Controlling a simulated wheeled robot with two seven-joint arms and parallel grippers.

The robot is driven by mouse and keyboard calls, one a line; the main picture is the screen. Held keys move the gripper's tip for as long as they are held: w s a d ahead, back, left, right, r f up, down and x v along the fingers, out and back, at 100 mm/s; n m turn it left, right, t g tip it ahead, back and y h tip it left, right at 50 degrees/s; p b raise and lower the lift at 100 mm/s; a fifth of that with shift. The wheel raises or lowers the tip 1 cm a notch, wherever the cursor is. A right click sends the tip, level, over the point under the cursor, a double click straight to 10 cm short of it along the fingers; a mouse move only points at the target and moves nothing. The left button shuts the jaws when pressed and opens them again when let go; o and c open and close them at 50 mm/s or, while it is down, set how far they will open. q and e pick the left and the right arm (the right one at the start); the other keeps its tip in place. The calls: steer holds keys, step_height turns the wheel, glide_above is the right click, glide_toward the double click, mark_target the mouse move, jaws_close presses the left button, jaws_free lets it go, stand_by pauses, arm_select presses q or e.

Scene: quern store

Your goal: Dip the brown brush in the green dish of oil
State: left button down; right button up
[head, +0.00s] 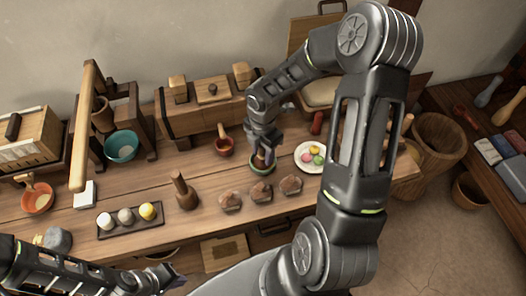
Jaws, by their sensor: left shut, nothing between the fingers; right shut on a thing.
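The green dish (261,170) stands on the wooden bench near its middle. My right gripper (264,147) reaches down over the dish and is shut on the brown brush (262,159). The brush points down at the dish's opening, its lower end at or inside the rim. I cannot tell whether it touches the oil, which is mostly hidden by the brush and gripper. My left gripper (166,279) is shut and empty, low in front of the bench's front edge, well away from the dish.
Several brown lumps, one of them here (257,192), lie in front of the dish. A wooden pestle (185,194) and dark tray (118,232) are further left.

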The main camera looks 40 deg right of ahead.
steer(key=shift+f+b, duration=0.35)
steer(key=shift+f, duration=0.1)
stand_by(0.6)
steer(key=shift+s+f, duration=0.1)
stand_by(1.1)
steer(key=shift+r+p, duration=0.8)
steer(key=shift+r, duration=0.05)
step_height(320, 180, up, 6)
steer(key=p, duration=0.4)
steer(key=shift+f+p, duration=0.25)
steer(key=shift+p, duration=0.15)
